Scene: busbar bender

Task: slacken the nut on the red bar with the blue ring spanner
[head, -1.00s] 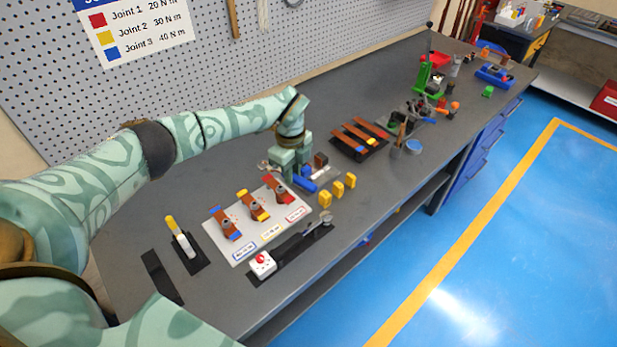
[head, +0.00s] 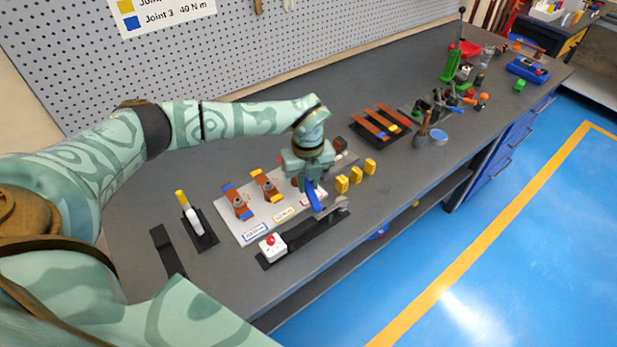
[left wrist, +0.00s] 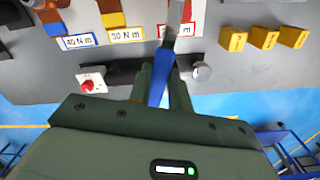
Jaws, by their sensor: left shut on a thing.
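My left gripper (head: 311,184) is shut on the blue ring spanner (head: 314,197), over the right end of the pale board (head: 240,234). In the left wrist view the spanner's blue handle (left wrist: 158,88) lies between the fingers, and its grey shank (left wrist: 171,40) runs up across the red-framed label (left wrist: 190,30). The red bar at that end is mostly hidden behind my gripper and the spanner. Its nut and the ring end cannot be made out, so I cannot tell whether the ring is around the nut. My right gripper is not in view.
Bars with blue (head: 238,203) and yellow (head: 267,185) ends stand left on the board. In front lies a black holder (head: 296,241) with a white red-buttoned box (head: 272,247). Yellow blocks (head: 356,175) stand to the right. A rack of copper bars (head: 380,124) is behind.

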